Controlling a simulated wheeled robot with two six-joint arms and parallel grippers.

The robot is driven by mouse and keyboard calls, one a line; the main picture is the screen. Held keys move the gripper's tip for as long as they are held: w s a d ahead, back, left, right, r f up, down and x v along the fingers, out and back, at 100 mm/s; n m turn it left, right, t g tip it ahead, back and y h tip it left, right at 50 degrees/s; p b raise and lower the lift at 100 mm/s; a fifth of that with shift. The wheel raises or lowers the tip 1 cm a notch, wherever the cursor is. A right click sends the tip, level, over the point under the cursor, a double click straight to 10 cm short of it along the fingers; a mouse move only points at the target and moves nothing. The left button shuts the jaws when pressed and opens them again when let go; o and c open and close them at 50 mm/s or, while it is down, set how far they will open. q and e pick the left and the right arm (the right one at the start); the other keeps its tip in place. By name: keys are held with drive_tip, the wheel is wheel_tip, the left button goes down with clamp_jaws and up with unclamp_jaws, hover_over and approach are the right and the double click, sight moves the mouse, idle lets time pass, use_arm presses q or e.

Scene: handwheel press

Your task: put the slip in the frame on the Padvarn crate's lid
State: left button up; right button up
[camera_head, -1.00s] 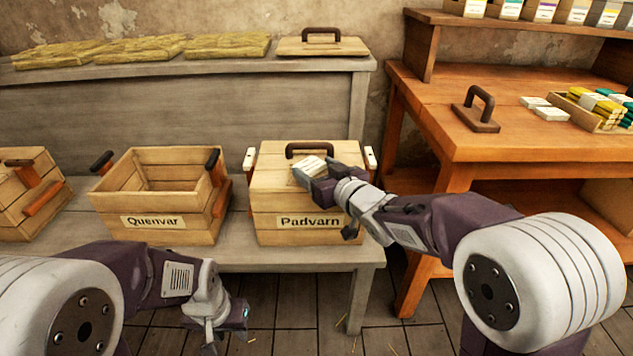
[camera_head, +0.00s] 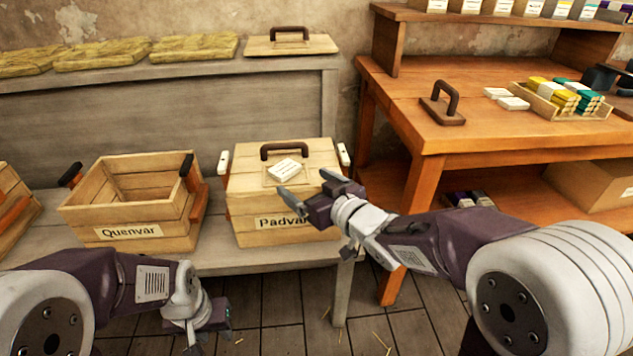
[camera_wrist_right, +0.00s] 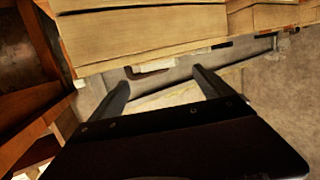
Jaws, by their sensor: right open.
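The Padvarn crate (camera_head: 240,203) stands on the grey bench with its lid (camera_head: 243,160) on and a dark handle on top. The white slip (camera_head: 285,169) lies on the lid in front of the handle, over the thin outline of the frame (camera_head: 270,182). It looks turned askew to the frame; I cannot tell if it lies fully inside. My right gripper (camera_head: 308,187) is open and empty, just in front of the slip and apart from it. In the right wrist view its open fingers (camera_wrist_right: 163,88) have nothing between them. My left gripper (camera_head: 222,314) hangs low in front of the bench, its jaws unclear.
The open Quenvar crate (camera_head: 130,205) stands left of the Padvarn crate. At the right is an orange wooden table (camera_head: 430,95) with a handled block (camera_head: 442,105), white slips (camera_head: 506,98) and a tray of bundles (camera_head: 565,102). Another handled lid (camera_head: 290,43) lies on the back shelf.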

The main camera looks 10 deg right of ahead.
use_arm(q)
drive_tip(key=shift+f+b, duration=0.2)
drive_tip(key=shift+b, duration=0.45)
use_arm(e)
drive_tip(key=v, duration=0.5)
